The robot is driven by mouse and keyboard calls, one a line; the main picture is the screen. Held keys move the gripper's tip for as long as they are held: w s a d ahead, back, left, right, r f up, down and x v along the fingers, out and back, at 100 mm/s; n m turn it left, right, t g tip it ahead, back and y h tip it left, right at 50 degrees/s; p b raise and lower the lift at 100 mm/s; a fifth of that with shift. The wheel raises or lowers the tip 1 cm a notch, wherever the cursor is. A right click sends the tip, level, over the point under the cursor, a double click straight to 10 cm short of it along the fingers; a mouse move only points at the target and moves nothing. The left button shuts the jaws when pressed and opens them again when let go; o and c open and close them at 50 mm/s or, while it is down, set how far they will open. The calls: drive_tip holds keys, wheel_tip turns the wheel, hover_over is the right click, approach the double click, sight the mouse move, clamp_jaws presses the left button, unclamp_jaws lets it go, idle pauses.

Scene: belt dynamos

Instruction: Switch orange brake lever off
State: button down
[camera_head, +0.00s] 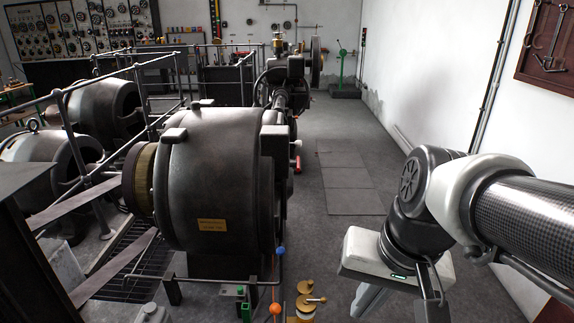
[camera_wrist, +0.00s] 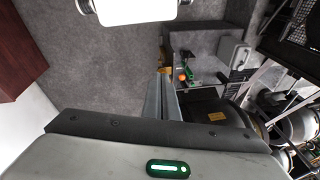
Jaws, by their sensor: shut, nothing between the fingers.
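The orange brake lever shows as an orange ball knob (camera_head: 275,309) at the bottom of the head view, in front of the big dark dynamo (camera_head: 205,190). A thin orange rod rises behind it toward a blue ball knob (camera_head: 280,252). In the wrist view a small orange spot (camera_wrist: 182,77), likely this knob, shows just beyond the fingers. My gripper (camera_head: 368,302) is to the right of the lever and apart from it, fingers pointing down, partly cut by the frame edge. In the wrist view its fingers (camera_wrist: 161,98) are together and empty. The lever's base is hidden.
Brass fittings (camera_head: 305,302) stand just right of the orange knob, and a green-topped part (camera_head: 242,300) stands left of it. A metal railing (camera_head: 100,165) and more dynamos lie left. The grey floor (camera_head: 345,185) right of the dynamo is clear up to the white wall.

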drive_tip(key=w+a+f+m+g+y+b, duration=0.2)
drive_tip(key=a+f+m+g+y, duration=0.15)
drive_tip(key=f+m+y, duration=0.4)
drive_tip(key=w+a+f+m+g+y+b, duration=0.2)
drive_tip(key=a+f+m+y, duration=0.3)
drive_tip(key=f+m, duration=0.45)
drive_tip(key=w+d+f+m+t+h, duration=0.1)
drive_tip(key=w+f+m+t, duration=0.1)
drive_tip(key=f+m+t, duration=0.8)
drive_tip(key=w+d+f+m+t+h, duration=0.2)
drive_tip(key=f+m+t, duration=0.8)
drive_tip(key=m, duration=1.1)
wheel_tip(320, 180, down, 4)
drive_tip(key=shift+w+d+r, duration=0.1)
drive_tip(key=shift+w+d, duration=0.15)
drive_tip(key=shift+w, duration=0.2)
drive_tip(key=b+x, duration=0.1)
drive_tip(key=x, duration=1.3)
drive_tip(key=shift+b, duration=0.3)
